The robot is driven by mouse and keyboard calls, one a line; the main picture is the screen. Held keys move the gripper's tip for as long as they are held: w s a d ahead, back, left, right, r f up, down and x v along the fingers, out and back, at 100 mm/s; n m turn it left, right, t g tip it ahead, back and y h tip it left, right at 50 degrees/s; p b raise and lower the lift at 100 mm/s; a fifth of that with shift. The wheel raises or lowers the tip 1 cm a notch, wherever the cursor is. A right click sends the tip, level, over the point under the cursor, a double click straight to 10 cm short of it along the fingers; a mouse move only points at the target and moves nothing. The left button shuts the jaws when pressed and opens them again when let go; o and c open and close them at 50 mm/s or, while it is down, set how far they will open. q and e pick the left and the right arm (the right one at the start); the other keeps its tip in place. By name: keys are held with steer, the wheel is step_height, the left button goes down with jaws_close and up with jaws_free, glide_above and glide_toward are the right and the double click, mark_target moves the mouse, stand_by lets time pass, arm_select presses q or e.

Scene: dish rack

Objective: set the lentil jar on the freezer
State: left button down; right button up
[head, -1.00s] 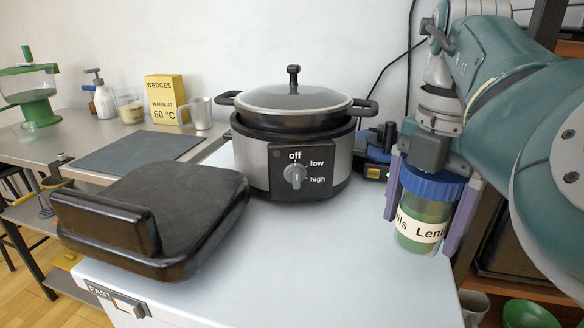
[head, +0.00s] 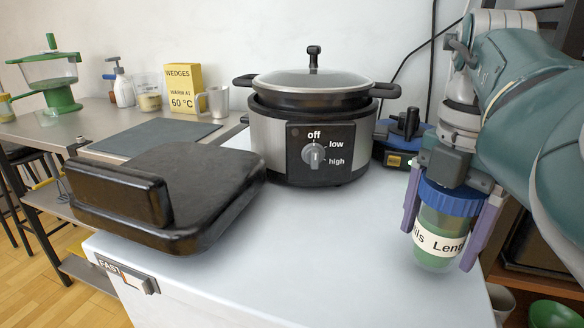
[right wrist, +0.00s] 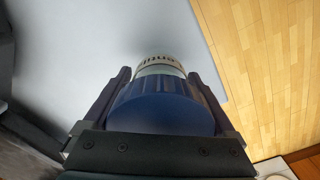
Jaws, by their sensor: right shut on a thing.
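The lentil jar (head: 440,237) is clear with green contents, a blue lid and a white label reading partly "Len". My right gripper (head: 446,220) is shut on it, one purple finger on each side, and holds it upright over the right part of the white freezer top (head: 340,240). I cannot tell whether the jar's base touches the top. In the right wrist view, the jar's blue lid (right wrist: 165,108) sits between the two dark fingers, with the white surface beyond. My left gripper is not in view.
A slow cooker (head: 315,130) stands at the back of the freezer top. A black press-like appliance (head: 170,195) covers its left part. A blue and black device (head: 402,135) is behind the jar. The front middle is clear. The freezer's edge drops to wooden floor (right wrist: 265,70).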

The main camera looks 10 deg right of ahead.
stand_by(0.3)
steer(key=shift+f+b, duration=0.65)
steer(key=shift+f, duration=0.05)
steer(key=shift+f, duration=0.25)
steer(key=o, duration=1.5)
step_height(320, 180, up, 10)
